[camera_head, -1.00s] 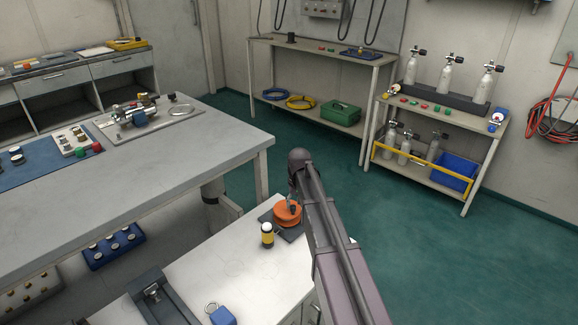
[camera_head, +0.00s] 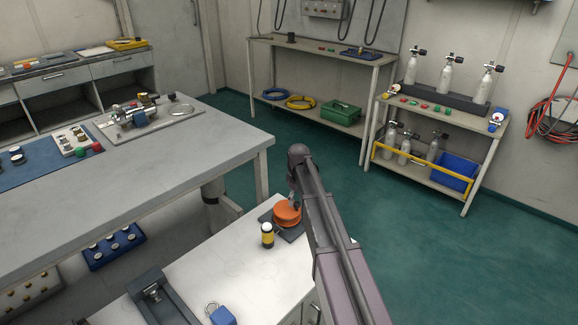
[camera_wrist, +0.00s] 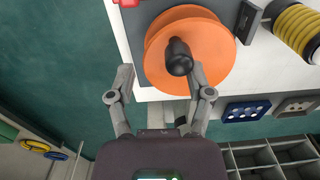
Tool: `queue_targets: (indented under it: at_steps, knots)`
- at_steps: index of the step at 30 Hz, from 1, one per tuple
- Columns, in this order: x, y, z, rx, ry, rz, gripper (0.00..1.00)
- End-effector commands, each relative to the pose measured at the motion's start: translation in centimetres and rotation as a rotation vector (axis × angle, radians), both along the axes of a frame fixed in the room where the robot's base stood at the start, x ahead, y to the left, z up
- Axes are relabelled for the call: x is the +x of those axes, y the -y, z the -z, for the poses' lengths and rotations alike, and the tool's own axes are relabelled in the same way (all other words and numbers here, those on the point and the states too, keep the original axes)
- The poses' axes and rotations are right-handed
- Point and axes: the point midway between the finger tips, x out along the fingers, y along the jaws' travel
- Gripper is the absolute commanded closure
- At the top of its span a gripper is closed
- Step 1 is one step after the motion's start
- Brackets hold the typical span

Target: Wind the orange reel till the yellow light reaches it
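The orange reel (camera_head: 287,217) sits on a dark base plate on the white worktop, partly hidden by my arm. In the wrist view the orange reel (camera_wrist: 210,62) has a black crank knob (camera_wrist: 179,56) standing up from its face. A yellow and black cylinder (camera_head: 267,236), seemingly the yellow light, stands near the reel, apart from it. It also shows as a ribbed yellow body at the top right of the wrist view (camera_wrist: 297,28). My gripper (camera_wrist: 161,76) is open over the reel's edge, its right finger close beside the knob. Contact cannot be told.
A blue padlock-like block (camera_head: 222,315) and a dark clamp-like fixture (camera_head: 160,297) are on the same worktop. A large grey table (camera_head: 150,190) stands to the left. Green floor lies open to the right, before a shelf of cylinders (camera_head: 440,115).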

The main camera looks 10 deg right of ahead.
Motion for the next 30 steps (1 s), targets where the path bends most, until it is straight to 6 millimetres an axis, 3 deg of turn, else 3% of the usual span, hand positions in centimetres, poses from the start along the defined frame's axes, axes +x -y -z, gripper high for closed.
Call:
queue_targets:
  at_steps: [30]
  knots:
    - [2.3, -1.1, 0.0, -0.002, -0.001, -0.687, 0.35]
